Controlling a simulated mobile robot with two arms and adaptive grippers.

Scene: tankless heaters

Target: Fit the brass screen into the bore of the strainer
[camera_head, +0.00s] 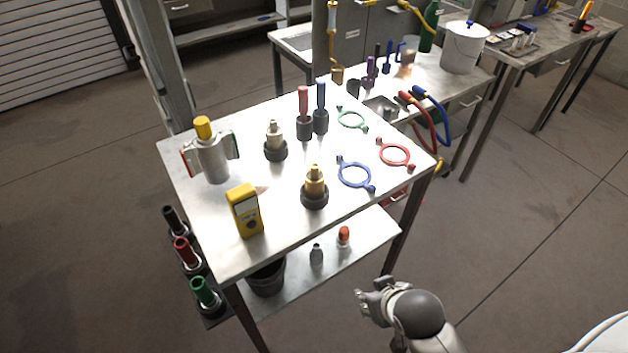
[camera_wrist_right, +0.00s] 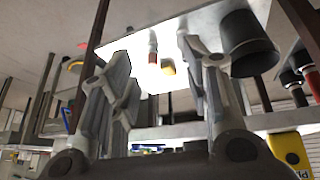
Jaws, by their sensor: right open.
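A brass-coloured stepped piece (camera_head: 315,182) stands upright in a dark round base near the table's front middle. A similar, paler piece (camera_head: 275,137) stands in another dark base behind it. A silver body with a yellow cap and a red and a green side part (camera_head: 213,160) stands at the table's left; it looks like the strainer, but no open bore shows. My right gripper (camera_head: 368,301) is open and empty, low in front of the table and apart from these pieces. Its spread fingers also show in the right wrist view (camera_wrist_right: 160,85). My left gripper is out of view.
A yellow meter (camera_head: 245,211) stands at the table's (camera_head: 275,251) front left edge. Red and blue handled tools (camera_head: 312,108) and several coloured rings (camera_head: 355,174) occupy the back and right. A lower shelf holds a dark bin (camera_head: 267,278). Open floor lies right of the table.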

